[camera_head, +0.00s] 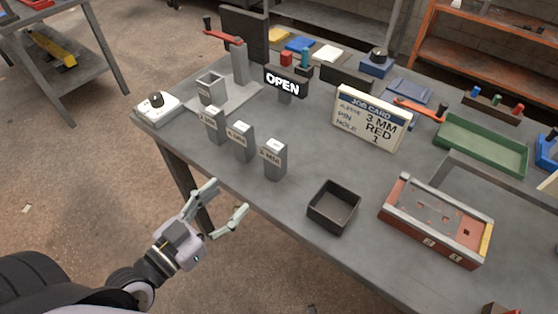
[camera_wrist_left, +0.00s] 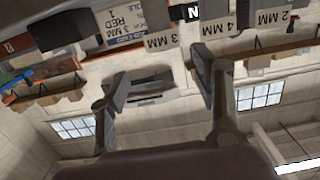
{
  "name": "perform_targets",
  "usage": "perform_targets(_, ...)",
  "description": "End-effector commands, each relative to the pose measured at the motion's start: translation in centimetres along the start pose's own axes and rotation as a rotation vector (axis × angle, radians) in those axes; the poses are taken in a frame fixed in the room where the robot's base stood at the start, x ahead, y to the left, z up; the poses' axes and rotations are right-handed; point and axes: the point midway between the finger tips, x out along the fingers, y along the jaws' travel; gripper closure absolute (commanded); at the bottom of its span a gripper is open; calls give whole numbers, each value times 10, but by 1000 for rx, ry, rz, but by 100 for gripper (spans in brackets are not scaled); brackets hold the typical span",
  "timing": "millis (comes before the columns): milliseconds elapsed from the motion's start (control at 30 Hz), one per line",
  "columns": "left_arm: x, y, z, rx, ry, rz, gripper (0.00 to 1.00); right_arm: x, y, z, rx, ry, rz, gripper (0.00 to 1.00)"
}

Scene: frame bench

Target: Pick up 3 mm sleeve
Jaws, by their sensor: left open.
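Three grey upright holders with labels stand near the table's front edge. The right one, the 3 mm sleeve (camera_head: 275,161), reads 3 MM and also shows upside down in the left wrist view (camera_wrist_left: 162,41). The 4 mm sleeve (camera_head: 242,143) stands in the middle and the 2 mm sleeve (camera_head: 214,126) on the left. My left gripper (camera_head: 230,196) is open and empty, in front of the table edge and apart from the sleeves. In the left wrist view its spread fingers (camera_wrist_left: 160,82) have nothing between them. My right gripper is not in view.
A job card (camera_head: 368,118) reads sleeve 3 MM, pin RED, hole 1. A dark open bin (camera_head: 333,222) stands right of the sleeves, with a red-and-white fixture (camera_head: 405,212) beyond. An OPEN sign (camera_head: 284,84) and a red-handled press (camera_head: 239,62) stand behind.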

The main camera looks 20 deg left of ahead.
Motion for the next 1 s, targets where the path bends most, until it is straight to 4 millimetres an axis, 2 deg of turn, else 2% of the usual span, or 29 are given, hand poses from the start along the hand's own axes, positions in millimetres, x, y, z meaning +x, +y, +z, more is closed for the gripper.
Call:
perform_targets(167,15,0,-7,-2,11,-1,42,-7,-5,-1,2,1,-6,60)
perform_targets(700,103,1,-7,-3,9,1,42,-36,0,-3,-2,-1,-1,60)
perform_targets(800,114,1,-6,-2,7,2,42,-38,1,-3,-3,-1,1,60)
perform_targets(1000,125,1,-4,-2,6,2,42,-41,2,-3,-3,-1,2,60)
